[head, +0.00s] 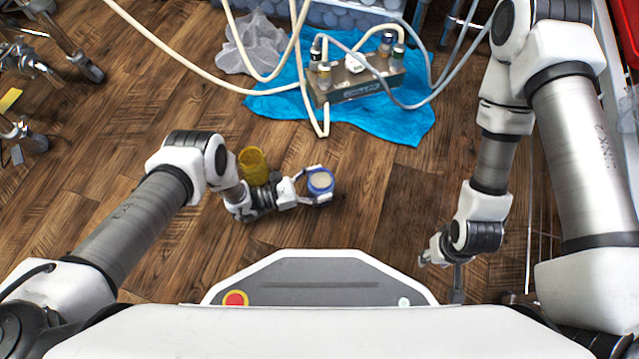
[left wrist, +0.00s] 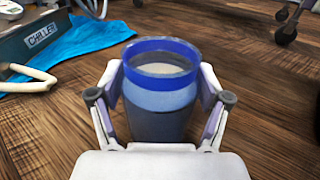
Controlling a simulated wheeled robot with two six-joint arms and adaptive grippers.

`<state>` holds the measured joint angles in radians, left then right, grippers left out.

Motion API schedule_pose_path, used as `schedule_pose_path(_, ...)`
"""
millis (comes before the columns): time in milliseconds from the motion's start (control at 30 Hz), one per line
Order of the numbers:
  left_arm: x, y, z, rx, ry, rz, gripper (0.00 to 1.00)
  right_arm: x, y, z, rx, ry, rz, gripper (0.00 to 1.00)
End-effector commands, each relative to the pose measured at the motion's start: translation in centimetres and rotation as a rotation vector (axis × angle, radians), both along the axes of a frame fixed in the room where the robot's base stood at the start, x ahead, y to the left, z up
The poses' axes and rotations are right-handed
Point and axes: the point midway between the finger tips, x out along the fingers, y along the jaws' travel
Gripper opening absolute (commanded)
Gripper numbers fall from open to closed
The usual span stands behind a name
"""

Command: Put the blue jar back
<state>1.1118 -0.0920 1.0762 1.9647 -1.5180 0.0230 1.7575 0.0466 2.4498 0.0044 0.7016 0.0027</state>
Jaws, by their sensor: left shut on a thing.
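The blue jar (head: 320,181) is low over the wooden floor, in front of my base, with a pale content seen through its open top. It also shows upright in the left wrist view (left wrist: 161,92). My left gripper (head: 318,187) is shut on it, one finger on each side. I cannot tell whether the jar's bottom touches the floor. A yellow jar (head: 253,166) stands just behind my left wrist. My right gripper (head: 438,262) hangs at the right, apart from both jars; its finger gap is not clear.
A chiller box (head: 358,86) with hoses (head: 327,112) sits on a blue cloth (head: 408,122) at the back. A crumpled clear bag (head: 250,45) lies beside it. Wheeled legs (head: 90,70) stand at the far left. The floor (head: 372,195) between my grippers is clear.

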Motion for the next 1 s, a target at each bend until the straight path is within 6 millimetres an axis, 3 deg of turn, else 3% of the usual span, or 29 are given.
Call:
schedule_pose_path(100, 0.0, 0.0, -0.5, -0.001, 0.0, 0.0, 0.27, 0.0, 0.0, -0.4, 0.0, 0.0, 0.0, 0.4)
schedule_pose_path(133, 0.0, 0.0, -0.4, 0.0, 0.0, 0.0, 0.84, 0.0, 0.0, -0.3, 0.0, 0.0, 0.0, 0.4)
schedule_pose_path(200, 0.0, 0.0, -0.3, 0.0, 0.001, 0.0, 1.0, 0.0, 0.0, -0.3, 0.0, 0.0, 0.0, 0.4)
schedule_pose_path(600, -0.1, 0.2, 0.3, 0.0, 0.001, 0.0, 1.0, 0.0, 0.0, 0.3, 0.0, 0.001, 0.0, 0.4)
schedule_pose_path(767, -1.0, 3.0, 0.4, 0.001, 0.003, 0.003, 1.0, -0.1, 0.0, 1.5, 0.0, 0.002, 0.002, 0.4)
schedule_pose_path(1000, -2.9, 9.0, 0.3, 0.001, 0.003, 0.002, 1.0, -0.2, 0.1, 3.1, 0.001, 0.005, 0.006, 0.4)
